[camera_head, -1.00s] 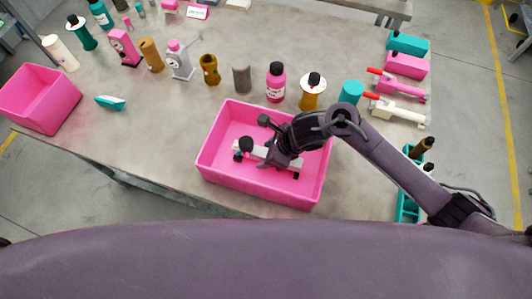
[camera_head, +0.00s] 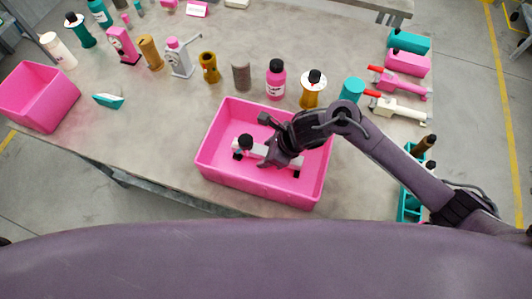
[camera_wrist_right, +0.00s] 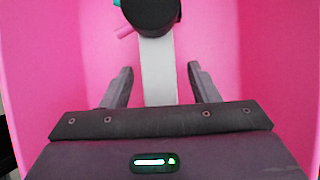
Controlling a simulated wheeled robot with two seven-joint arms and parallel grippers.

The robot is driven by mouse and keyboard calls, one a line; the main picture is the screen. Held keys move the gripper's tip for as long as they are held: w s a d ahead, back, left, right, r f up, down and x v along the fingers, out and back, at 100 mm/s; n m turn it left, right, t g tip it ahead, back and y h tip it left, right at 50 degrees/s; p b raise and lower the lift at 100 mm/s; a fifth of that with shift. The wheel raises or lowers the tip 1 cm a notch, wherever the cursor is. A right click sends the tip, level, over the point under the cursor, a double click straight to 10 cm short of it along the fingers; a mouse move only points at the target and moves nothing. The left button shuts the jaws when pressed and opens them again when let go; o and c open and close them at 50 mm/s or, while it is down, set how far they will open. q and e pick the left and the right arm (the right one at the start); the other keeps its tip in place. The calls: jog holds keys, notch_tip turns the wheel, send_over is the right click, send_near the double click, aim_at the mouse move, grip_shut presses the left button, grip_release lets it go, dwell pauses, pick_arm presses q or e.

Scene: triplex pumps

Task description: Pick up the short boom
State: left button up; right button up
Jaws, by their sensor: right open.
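The short boom, a pale grey bar with a black knob at one end and small black parts below, lies inside the pink bin (camera_head: 215,181). In the head view the bar (camera_head: 256,151) is partly hidden by my right gripper (camera_head: 270,159), which reaches down into the bin over its right part. In the right wrist view the bar (camera_wrist_right: 159,80) runs between my two open fingers (camera_wrist_right: 160,85), with the black knob (camera_wrist_right: 151,12) beyond the fingertips. I cannot tell whether a finger touches the bar. My left gripper is not in view.
The bin's pink walls stand close around my right gripper. A second pink bin (camera_head: 40,97) is at the left. A teal tray (camera_head: 408,207) lies at the right.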

jog(key=shift+c, duration=0.2)
grip_shut()
dwell(0.3)
